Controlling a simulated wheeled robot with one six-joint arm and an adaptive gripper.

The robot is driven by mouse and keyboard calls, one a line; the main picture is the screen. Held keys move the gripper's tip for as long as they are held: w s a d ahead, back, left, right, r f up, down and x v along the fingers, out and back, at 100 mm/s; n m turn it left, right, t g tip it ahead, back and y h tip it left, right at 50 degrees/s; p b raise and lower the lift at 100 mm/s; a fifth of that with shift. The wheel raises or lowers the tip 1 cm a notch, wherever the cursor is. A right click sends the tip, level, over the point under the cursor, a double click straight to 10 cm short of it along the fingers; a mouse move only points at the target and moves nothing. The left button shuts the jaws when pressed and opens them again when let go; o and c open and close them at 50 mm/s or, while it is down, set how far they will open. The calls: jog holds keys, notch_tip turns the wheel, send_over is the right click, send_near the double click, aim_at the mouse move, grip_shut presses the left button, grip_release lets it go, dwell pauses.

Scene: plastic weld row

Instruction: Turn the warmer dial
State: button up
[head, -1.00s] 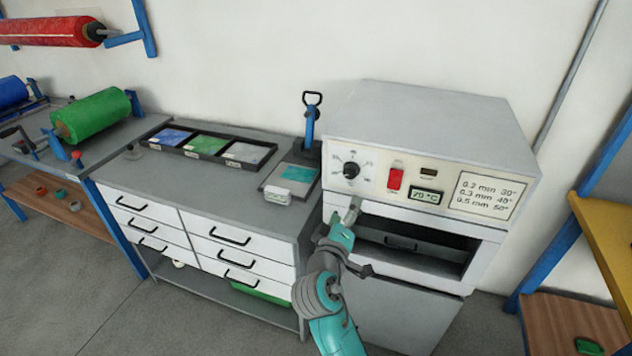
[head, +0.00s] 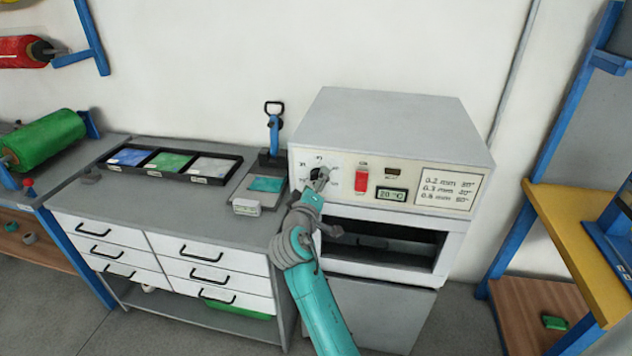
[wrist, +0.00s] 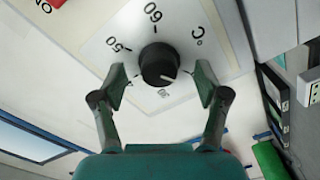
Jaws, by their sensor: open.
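The warmer dial (wrist: 159,64) is a round black knob with a white pointer line on a pale plate marked 50, 60 and °C in the wrist view. Its pointer is toward the lower right there. My gripper (wrist: 161,85) is open, with one finger on each side of the dial and a gap visible on both sides. In the head view my gripper (head: 320,181) is at the front panel and partly covers the dial (head: 315,172). The warmer (head: 390,120) is a grey box with an open front slot. Its display (head: 391,195) appears to read 20 °C.
A red switch (head: 362,181) sits right of the dial. A settings card (head: 447,190) is at the panel's right. A blue-handled tool (head: 274,135) stands on the grey bench left of the warmer. A yellow shelf (head: 575,235) is at the right.

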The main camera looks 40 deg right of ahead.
jog(key=shift+w+d, duration=0.2)
jog(key=shift+d, duration=0.15)
jog(key=c, duration=1.2)
jog(key=shift+o, duration=0.2)
jog(key=shift+m, duration=0.3)
jog(key=m, duration=2.2)
jog(key=shift+m, duration=0.7)
